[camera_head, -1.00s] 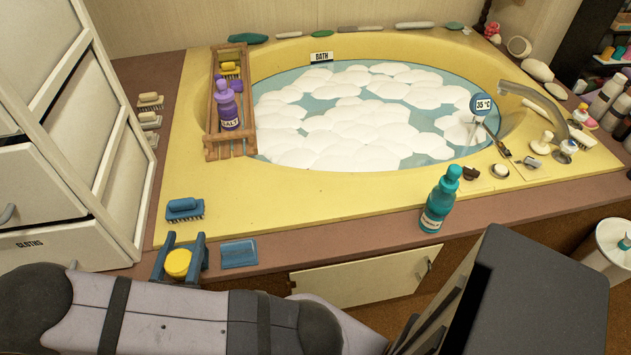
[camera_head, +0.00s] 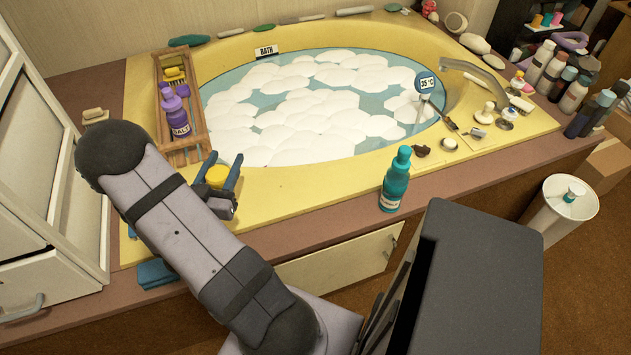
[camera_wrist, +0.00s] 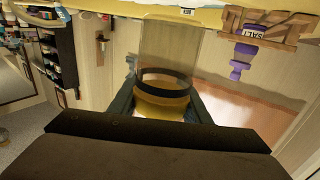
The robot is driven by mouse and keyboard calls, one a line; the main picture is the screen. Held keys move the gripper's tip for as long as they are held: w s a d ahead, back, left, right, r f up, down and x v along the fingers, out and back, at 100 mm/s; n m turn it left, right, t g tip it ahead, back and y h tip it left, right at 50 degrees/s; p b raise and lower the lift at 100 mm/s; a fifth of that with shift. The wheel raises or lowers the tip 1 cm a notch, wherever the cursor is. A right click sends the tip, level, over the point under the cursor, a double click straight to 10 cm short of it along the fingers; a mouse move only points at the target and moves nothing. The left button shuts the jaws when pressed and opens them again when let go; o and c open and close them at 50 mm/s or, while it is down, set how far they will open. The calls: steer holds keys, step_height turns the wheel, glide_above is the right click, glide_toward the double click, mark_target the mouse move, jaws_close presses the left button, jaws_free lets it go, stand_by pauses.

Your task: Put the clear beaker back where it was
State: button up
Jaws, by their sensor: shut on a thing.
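My gripper (camera_head: 224,160) is shut on the clear beaker (camera_head: 217,175), which shows in the head view as a round yellow patch between the blue fingers. In the wrist view the beaker (camera_wrist: 168,48) is see-through, with a dark ring and yellow at the end near my gripper. In the head view my gripper appears over the yellow tub rim (camera_head: 290,197), right of the wooden rack's near end. I cannot tell its exact height. My forearm hides part of the rim's left front corner.
The wooden rack (camera_head: 190,148) holds a purple SALT bottle (camera_head: 176,112). A teal bottle (camera_head: 395,182) stands at the front edge. A blue pad (camera_head: 155,273) lies at the left front, partly hidden. The front rim between my gripper and the teal bottle is clear.

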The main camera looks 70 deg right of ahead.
steer(key=s+d+r+m+g+p, duration=0.1)
steer(key=s+d+r+m+g, duration=0.1)
steer(key=s+d, duration=0.7)
steer(key=s+d+r+m+g, duration=0.1)
steer(key=s+d+r+g, duration=0.15)
steer(key=s+d, duration=0.65)
steer(key=shift+h, duration=0.3)
steer(key=shift+s+a+f+b, duration=0.1)
steer(key=shift+f+b, duration=0.7)
steer(key=shift+f, duration=1.8)
steer(key=shift+s+f+b, duration=0.1)
steer(key=shift+f+b, duration=0.65)
steer(key=shift+f, duration=1.8)
steer(key=shift+f, duration=0.1)
steer(key=shift+f, duration=0.1)
steer(key=o, duration=1.1)
steer(key=shift+o, duration=0.2)
